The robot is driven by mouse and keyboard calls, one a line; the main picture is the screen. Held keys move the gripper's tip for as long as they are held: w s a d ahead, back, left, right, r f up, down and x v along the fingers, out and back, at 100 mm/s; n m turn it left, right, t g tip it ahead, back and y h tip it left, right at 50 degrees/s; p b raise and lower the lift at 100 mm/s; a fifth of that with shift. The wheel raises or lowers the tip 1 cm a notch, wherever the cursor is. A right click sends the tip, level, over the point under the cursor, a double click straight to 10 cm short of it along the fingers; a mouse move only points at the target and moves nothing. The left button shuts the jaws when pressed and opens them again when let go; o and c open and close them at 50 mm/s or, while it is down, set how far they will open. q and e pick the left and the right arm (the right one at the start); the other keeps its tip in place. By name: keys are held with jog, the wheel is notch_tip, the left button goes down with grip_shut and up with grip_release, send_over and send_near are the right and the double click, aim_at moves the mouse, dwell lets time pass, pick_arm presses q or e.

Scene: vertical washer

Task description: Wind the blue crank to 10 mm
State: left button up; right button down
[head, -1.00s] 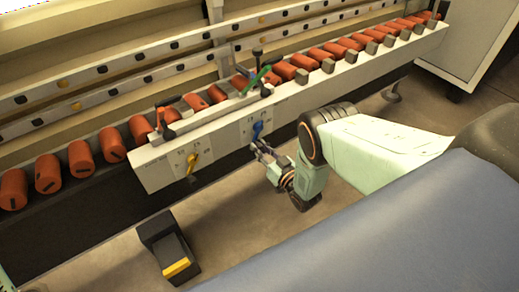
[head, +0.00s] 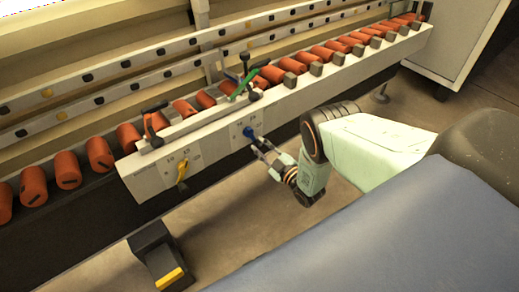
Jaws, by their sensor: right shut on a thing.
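The blue crank (head: 249,132) is on the front face of the pale rail housing, beside a small printed scale (head: 240,124). The scale's marks are too small to read for a setting. My right gripper (head: 259,143) reaches up to the crank from the lower right and is shut on it. Its fingers hide part of the crank's handle. My left gripper is not in the head view.
A yellow crank (head: 182,172) with its own scale is to the left on the same housing (head: 330,88). Black, red and green levers (head: 243,84) stand on top. Orange rollers (head: 68,170) line the rail. A black pedal (head: 155,252) stands on the floor.

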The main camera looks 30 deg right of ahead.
jog(key=shift+d+n, duration=0.25)
jog(key=shift+n, duration=0.25)
jog(key=shift+r, duration=0.1)
jog(key=c, duration=1.1)
grip_release()
jog(key=shift+c, duration=0.2)
jog(key=s+d, duration=0.1)
jog(key=s, duration=1.1)
jog(key=shift+d, duration=0.35)
